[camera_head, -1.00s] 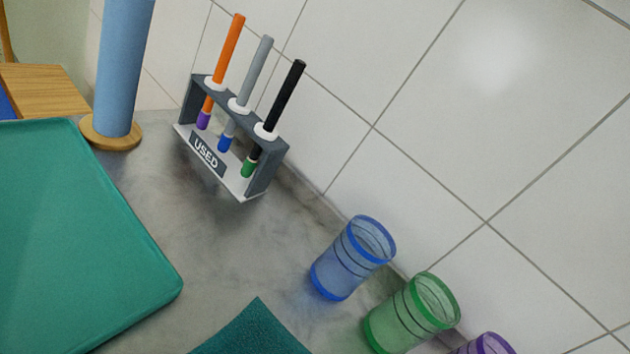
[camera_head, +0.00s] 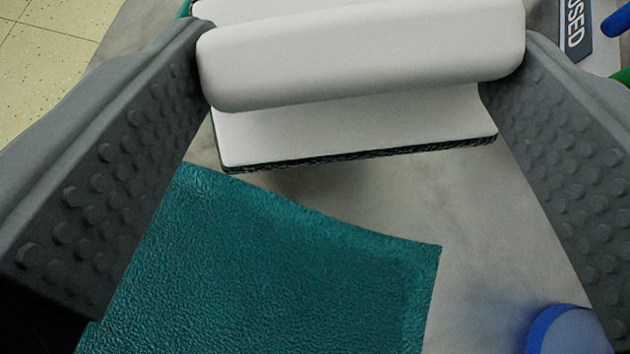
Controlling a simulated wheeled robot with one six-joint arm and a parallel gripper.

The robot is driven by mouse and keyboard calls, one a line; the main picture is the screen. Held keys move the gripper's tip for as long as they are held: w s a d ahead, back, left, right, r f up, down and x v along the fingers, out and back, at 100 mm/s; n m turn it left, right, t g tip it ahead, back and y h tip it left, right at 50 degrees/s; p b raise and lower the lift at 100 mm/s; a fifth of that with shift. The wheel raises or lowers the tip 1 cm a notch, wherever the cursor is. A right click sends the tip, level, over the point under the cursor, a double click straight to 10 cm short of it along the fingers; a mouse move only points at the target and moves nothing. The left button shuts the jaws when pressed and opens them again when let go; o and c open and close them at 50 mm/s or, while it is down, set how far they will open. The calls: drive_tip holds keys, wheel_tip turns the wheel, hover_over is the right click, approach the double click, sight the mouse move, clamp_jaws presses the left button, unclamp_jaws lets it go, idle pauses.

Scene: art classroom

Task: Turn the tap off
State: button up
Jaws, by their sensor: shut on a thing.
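No tap shows in this view. My gripper (camera_head: 358,85) fills the upper part of the view, with one grey, knobbed finger on each side. It is shut on a white block-shaped tool (camera_head: 360,60) with a thick rounded handle. The handle spans from finger to finger. Below the handle is a flat white base with a dark, rough underside. A shadow lies on the counter under it. I cannot tell whether the tool touches the counter.
A teal cloth (camera_head: 290,270) lies on the grey counter (camera_head: 480,240) below the tool. A blue cup (camera_head: 565,332) stands at the lower right, partly cut off. Part of the "USED" pen rack (camera_head: 577,25) shows at the top right. Speckled floor (camera_head: 45,50) shows beyond the counter at top left.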

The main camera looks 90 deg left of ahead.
sight(332, 163)
drive_tip(key=shift+f, duration=2.4)
drive_tip(key=o, duration=1)
drive_tip(key=shift+f, duration=0.15)
drive_tip(key=shift+d+r, duration=0.15)
drive_tip(key=shift+r, duration=0.1)
drive_tip(key=v, duration=1.1)
drive_tip(key=shift+d+r, duration=0.2)
drive_tip(key=shift+d, duration=0.1)
